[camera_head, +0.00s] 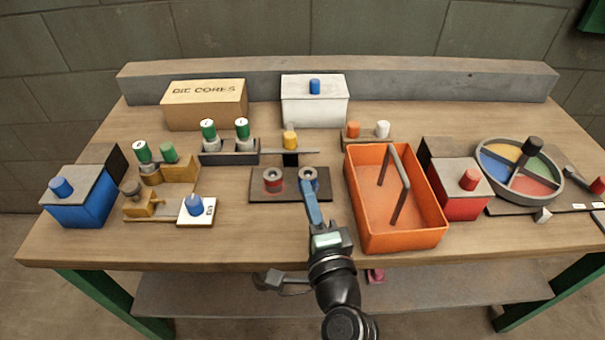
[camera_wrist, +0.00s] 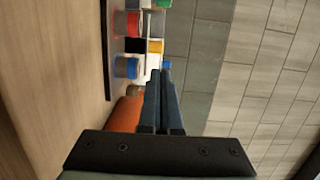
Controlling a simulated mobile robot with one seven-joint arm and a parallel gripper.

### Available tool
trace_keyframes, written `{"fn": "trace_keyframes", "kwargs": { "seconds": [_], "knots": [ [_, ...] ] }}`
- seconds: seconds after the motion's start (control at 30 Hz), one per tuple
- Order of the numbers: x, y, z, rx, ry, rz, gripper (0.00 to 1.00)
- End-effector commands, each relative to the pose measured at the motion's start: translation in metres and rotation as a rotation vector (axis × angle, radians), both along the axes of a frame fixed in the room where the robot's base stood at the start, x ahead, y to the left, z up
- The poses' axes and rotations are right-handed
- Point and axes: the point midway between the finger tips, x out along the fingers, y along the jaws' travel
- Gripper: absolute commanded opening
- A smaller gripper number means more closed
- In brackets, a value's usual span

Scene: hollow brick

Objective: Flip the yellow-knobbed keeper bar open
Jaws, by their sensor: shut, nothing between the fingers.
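The yellow knob (camera_head: 290,140) sits on the keeper bar (camera_head: 309,153), a thin grey bar lying roughly level across a dark post behind two ringed cups. In the wrist view the yellow knob (camera_wrist: 155,46) shows beyond the fingertips; the bar itself is hard to make out there. My gripper (camera_head: 308,184) is shut and empty, in front of and to the right of the knob, apart from it. Its blue fingers overlap the right cup in the head view. The closed fingers (camera_wrist: 160,74) point ahead in the wrist view.
A red-banded cup (camera_head: 273,179) and a blue-banded cup (camera_head: 308,174) stand on a dark base plate (camera_head: 290,197). An orange tray (camera_head: 400,238) with a tall handle is close on the right. A white box (camera_head: 315,108) stands behind. Bare table lies left of the plate.

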Motion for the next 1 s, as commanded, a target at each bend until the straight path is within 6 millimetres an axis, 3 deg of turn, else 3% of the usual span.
{"fn": "trace_keyframes", "kwargs": {
  "seconds": [0.23, 0.8, 0.93, 1.0],
  "knots": [
    [-0.020, -0.004, -0.001, 0.000, 0.000, 0.000, 0.00],
    [-0.021, -0.004, 0.000, -0.001, 0.000, 0.000, 0.00],
    [-0.014, 0.000, 0.024, -0.077, -0.049, 0.005, 0.00],
    [-0.007, 0.005, 0.057, -0.184, -0.114, 0.005, 0.00]
  ]
}}
